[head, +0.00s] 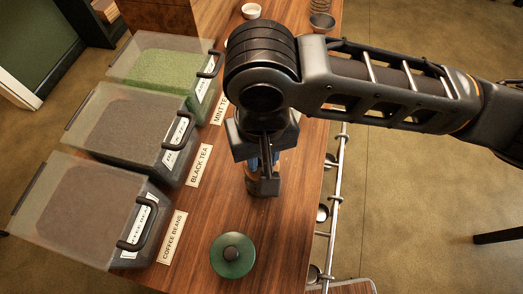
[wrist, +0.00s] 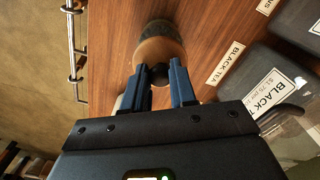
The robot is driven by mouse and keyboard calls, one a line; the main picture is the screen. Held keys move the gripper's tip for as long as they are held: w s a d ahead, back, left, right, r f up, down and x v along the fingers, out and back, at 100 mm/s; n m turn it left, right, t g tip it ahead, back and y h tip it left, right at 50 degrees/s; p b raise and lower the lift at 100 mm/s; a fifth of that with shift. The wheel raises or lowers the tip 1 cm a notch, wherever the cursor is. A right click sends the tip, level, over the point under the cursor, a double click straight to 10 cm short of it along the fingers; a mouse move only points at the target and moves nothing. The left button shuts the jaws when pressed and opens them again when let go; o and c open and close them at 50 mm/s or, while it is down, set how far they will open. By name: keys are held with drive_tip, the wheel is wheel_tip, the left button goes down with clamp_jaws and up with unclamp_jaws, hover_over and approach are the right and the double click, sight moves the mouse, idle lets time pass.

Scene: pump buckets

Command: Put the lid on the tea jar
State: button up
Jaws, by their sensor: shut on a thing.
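My gripper (head: 264,176) points down over the counter beside the black tea label. In the wrist view its two blue-grey fingers (wrist: 161,82) are closed on the dark knob (wrist: 159,73) of a tan round lid (wrist: 158,50). A dark grey round body, seemingly the jar (wrist: 160,27), shows past the lid's far edge. I cannot tell whether the lid is seated on it or just above it. In the head view the gripper hides most of this. A green round lidded item with a black knob (head: 232,254) stands apart, nearer the front of the counter.
Three clear-lidded bins line the counter's left: mint tea (head: 160,70), black tea (head: 125,128) and coffee beans (head: 85,205), with labels in front. A metal rail (head: 335,200) runs along the right edge. Small bowls (head: 251,10) stand at the back. Wood around the green item is clear.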

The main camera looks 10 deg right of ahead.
drive_tip(key=shift+f, duration=0.25)
idle(0.5)
drive_tip(key=o, duration=1.3)
drive_tip(key=shift+c, duration=0.2)
wheel_tip(320, 180, up, 3)
drive_tip(key=p, duration=0.3)
drive_tip(key=shift+r, duration=1.25)
drive_tip(key=shift+c, duration=0.3)
clamp_jaws()
